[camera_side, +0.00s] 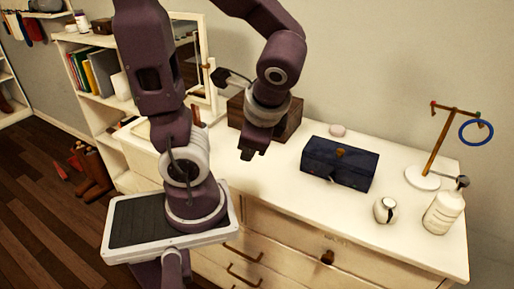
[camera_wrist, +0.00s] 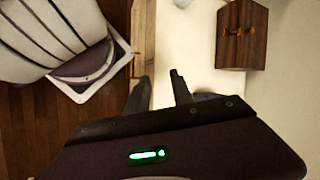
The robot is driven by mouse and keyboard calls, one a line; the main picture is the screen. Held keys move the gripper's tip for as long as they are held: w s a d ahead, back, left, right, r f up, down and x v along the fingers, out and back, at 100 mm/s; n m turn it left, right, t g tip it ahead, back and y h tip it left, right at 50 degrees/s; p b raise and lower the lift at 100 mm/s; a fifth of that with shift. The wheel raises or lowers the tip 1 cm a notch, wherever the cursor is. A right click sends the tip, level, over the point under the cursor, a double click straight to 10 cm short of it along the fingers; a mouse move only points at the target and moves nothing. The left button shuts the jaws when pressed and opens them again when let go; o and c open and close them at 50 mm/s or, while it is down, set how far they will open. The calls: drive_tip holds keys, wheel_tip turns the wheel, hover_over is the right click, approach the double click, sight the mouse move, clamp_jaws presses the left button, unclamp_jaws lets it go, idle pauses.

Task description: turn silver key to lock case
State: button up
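A dark blue case (camera_side: 338,166) with a brass-coloured clasp (camera_side: 340,152) stands closed on the white dresser top, right of centre in the side view. A tiny pale detail (camera_side: 331,180) shows low on its front; I cannot tell whether it is the silver key. My gripper (camera_side: 249,156) hangs above the dresser, left of the case and apart from it. In the wrist view my gripper's two fingers (camera_wrist: 158,88) are spread with nothing between them. A bluish patch (camera_wrist: 207,97) partly hidden behind the right finger is too covered to identify.
A brown wooden box (camera_side: 285,119) stands behind my gripper and also shows in the wrist view (camera_wrist: 231,54). A white mug (camera_side: 385,210), a pump bottle (camera_side: 444,208) and a stand with a blue ring (camera_side: 432,150) are right of the case. Dresser top before the case is clear.

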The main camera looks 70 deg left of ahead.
drive_tip(key=d+n+h, duration=0.1)
drive_tip(key=d+r+t+h, duration=0.1)
drive_tip(key=d+n+t, duration=0.1)
drive_tip(key=d, duration=0.1)
drive_tip(key=shift+w+r+n+h, duration=0.15)
drive_tip(key=shift+r+n+h, duration=0.15)
drive_tip(key=shift+h, duration=0.1)
drive_tip(key=shift+o, duration=0.3)
